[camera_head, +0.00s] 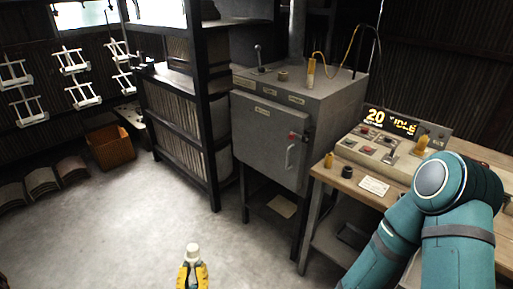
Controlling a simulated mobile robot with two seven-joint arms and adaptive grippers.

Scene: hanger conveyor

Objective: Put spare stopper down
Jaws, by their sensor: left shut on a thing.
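My left gripper (193,277) shows at the bottom centre as yellow and black fingers. It is shut on a small white stopper (193,250), which stands upright between the fingertips, above the grey floor. The stopper's lower part is hidden by the fingers. My right arm's teal links fill the lower right, but its gripper is out of the picture.
A grey metal cabinet (268,140) with a handle stands mid-picture. A control panel (380,148) with a lit display sits on the bench. A dark rack (205,100), an orange-brown box (110,147) and white hangers (72,60) are at the left. The floor at front left is clear.

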